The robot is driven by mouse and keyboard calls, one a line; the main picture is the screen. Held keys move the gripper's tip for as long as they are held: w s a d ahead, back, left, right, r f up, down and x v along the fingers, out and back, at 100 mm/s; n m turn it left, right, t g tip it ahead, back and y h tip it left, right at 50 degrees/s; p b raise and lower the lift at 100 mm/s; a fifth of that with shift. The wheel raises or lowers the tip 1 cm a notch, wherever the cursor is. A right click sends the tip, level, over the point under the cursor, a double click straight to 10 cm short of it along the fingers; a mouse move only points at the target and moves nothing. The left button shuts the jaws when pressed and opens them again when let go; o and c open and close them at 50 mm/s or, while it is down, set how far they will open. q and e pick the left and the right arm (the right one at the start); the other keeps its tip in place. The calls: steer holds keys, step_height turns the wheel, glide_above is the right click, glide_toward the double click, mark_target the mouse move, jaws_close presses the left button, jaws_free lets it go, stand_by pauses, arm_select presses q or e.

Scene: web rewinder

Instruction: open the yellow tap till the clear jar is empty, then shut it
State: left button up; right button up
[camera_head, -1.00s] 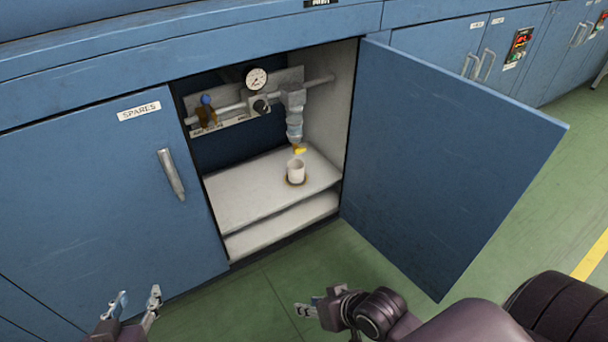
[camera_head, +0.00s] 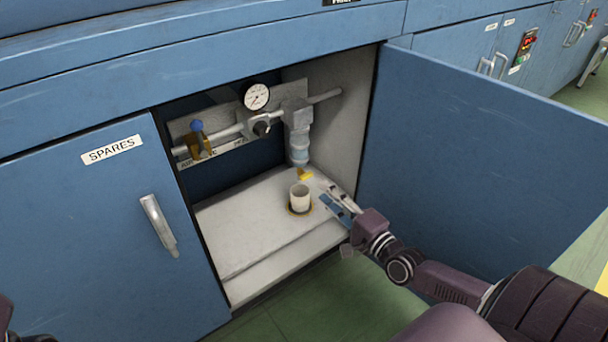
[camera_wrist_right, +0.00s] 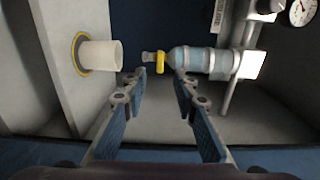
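The yellow tap (camera_head: 305,174) is at the bottom of the clear jar (camera_head: 299,148), which hangs from the pipe fittings inside the open cabinet. In the right wrist view the tap (camera_wrist_right: 160,62) lies just beyond the fingertips, and the jar (camera_wrist_right: 200,61) looks pale bluish; its liquid level is hard to tell. A white cup (camera_head: 300,198) stands on the shelf under the tap. My right gripper (camera_head: 329,196) is inside the cabinet, right of the cup. In the wrist view the right gripper (camera_wrist_right: 160,74) is open and empty. My left gripper is out of view; only a bit of that arm shows.
The open blue door (camera_head: 470,170) stands to the right of my right arm. The shelf (camera_head: 240,235) left of the cup is clear.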

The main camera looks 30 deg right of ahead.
mark_target(308, 178)
steer(key=shift+w+a+b, duration=0.2)
steer(key=shift+w+b, duration=0.4)
steer(key=shift+w, duration=1.2)
steer(key=shift+w+a+b, duration=0.15)
steer(key=shift+w+b, duration=0.45)
steer(key=shift+w, duration=1.15)
jaws_close()
